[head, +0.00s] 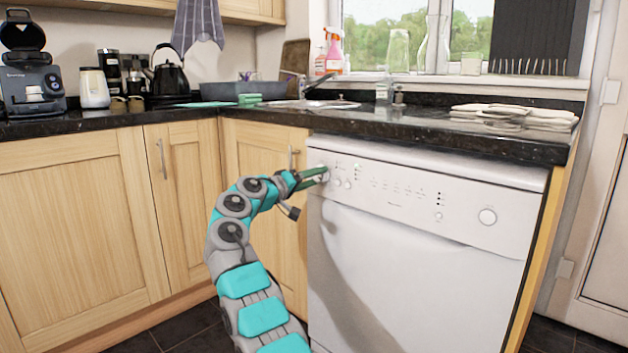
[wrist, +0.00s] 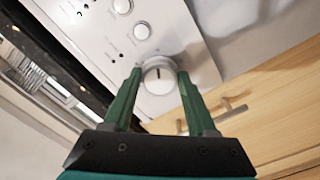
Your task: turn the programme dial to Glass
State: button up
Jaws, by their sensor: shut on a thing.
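The white dishwasher (head: 420,275) stands under the granite worktop, with controls along its top panel. In the wrist view the white round dial (wrist: 158,77) at the end of the panel has a short dark pointer mark. My gripper (wrist: 159,76) has one green finger on each side of this dial and is shut on it. In the head view my gripper (head: 320,175) reaches the panel's left end, where the fingers largely hide the dial. The printing around the dial is too small to read, so I cannot tell which programme it points to.
Two small round buttons (wrist: 141,31) sit beside the dial. A wooden cupboard door (head: 262,150) with a metal handle adjoins the dishwasher's left side. Folded cloths (head: 515,116) lie on the worktop above.

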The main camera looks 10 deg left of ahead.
jog(key=shift+n, duration=0.6)
jog(key=shift+a, duration=0.1)
jog(key=shift+n+p, duration=0.3)
jog(key=shift+n, duration=0.5)
jog(key=shift+r, duration=0.1)
jog(key=n+p, duration=0.8)
jog(key=p, duration=0.4)
jog(key=shift+r+n, duration=0.15)
jog(key=shift+n, duration=0.15)
jog(key=shift+p, duration=0.35)
